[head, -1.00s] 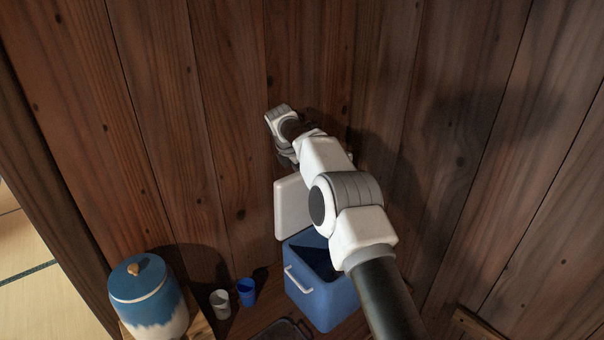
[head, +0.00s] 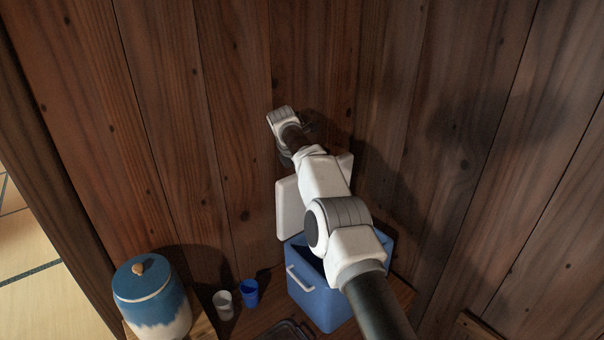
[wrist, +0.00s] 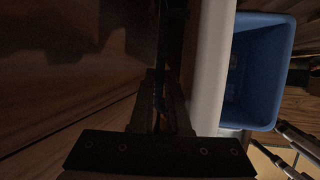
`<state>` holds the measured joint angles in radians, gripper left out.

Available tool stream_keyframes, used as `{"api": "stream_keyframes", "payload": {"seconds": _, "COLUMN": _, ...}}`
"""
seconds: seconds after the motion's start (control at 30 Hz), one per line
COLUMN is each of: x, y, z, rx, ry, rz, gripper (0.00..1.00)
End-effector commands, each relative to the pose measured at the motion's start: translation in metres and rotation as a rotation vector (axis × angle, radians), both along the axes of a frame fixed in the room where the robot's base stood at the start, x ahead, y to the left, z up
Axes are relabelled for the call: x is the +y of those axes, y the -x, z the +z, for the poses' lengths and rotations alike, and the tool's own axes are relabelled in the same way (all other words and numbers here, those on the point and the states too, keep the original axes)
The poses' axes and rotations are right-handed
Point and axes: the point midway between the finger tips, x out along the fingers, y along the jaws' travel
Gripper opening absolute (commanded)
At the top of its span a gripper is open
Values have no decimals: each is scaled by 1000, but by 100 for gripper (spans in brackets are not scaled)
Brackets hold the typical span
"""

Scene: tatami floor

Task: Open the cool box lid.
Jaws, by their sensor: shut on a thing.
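The blue cool box (head: 318,302) stands on the floor by the wooden wall, with a white handle on its front. Its white lid (head: 289,208) is raised and stands about upright at the back, so the dark inside shows. In the wrist view the lid (wrist: 208,75) is a pale slab edge-on beside the open blue box (wrist: 262,75). My gripper (wrist: 160,105) is shut beside the lid, at its wall side. The part in the jaws is dark and hard to make out. In the head view my arm hides the fingers and part of the lid.
A blue and white lidded jar (head: 155,300) stands at the lower left on a wooden stand. A white cup (head: 223,304) and a blue cup (head: 249,292) stand between it and the box. A dark tray (head: 288,331) lies in front. The wooden wall (head: 215,130) is close behind the lid.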

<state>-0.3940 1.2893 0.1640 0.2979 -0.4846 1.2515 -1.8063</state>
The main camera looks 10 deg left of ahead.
Motion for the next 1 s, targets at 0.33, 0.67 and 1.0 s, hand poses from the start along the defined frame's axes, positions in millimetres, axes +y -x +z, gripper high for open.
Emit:
{"api": "stream_keyframes", "payload": {"seconds": 0.33, "x": 4, "y": 4, "z": -15, "rx": 19, "ry": -5, "rz": 5, "gripper": 45}}
{"api": "stream_keyframes", "payload": {"seconds": 0.67, "x": 4, "y": 4, "z": -14, "rx": 19, "ry": -5, "rz": 5, "gripper": 45}}
{"api": "stream_keyframes", "payload": {"seconds": 1.0, "x": 7, "y": 15, "z": 16, "rx": 9, "ry": -3, "rz": 3, "gripper": 45}}
